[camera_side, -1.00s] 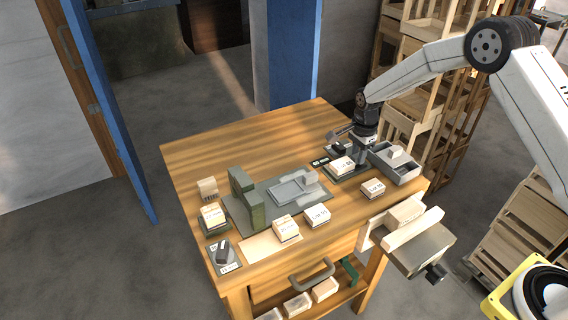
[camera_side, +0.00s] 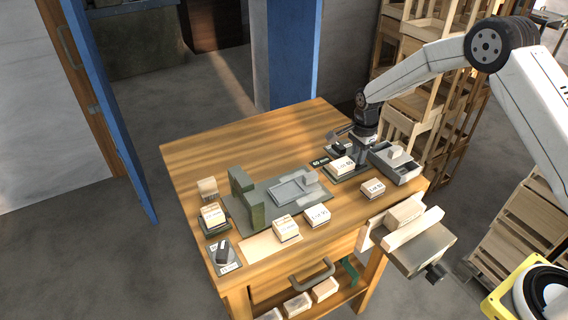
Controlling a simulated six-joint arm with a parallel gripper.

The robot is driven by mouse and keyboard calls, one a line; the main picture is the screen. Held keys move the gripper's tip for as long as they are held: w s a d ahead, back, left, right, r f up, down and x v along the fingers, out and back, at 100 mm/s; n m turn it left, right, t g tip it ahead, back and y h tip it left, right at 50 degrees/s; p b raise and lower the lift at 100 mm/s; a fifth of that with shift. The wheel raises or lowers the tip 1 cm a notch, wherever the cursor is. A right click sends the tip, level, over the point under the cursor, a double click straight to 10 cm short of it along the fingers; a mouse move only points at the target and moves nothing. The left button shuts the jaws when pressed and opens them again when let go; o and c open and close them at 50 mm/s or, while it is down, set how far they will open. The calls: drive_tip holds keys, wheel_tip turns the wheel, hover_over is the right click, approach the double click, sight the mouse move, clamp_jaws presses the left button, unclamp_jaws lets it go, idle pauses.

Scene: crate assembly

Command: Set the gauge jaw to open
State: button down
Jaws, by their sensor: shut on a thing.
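The gauge (camera_side: 344,176) is a dark green-grey plate at the back right of the wooden table, by a small black "60 mm" label. A pale labelled block (camera_side: 343,165) rests on it. My gripper (camera_side: 362,151) points down at the back right of this block and is shut on the gauge jaw, a grey-green upright part. The fingertips are small and dark here, so the exact grip is hard to make out. A black knob-like part (camera_side: 338,148) sits just left of the gripper.
A green upright fixture (camera_side: 243,190) and a grey tray (camera_side: 294,187) occupy the middle. Several labelled blocks stand along the front. A vise (camera_side: 425,246) juts from the front right. The table's back left (camera_side: 220,150) is clear.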

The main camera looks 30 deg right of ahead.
drive_tip(key=shift+d+r, duration=0.1)
drive_tip(key=shift+d, duration=0.9)
drive_tip(key=c, duration=0.5)
unclamp_jaws()
drive_tip(key=shift+r, duration=3.85)
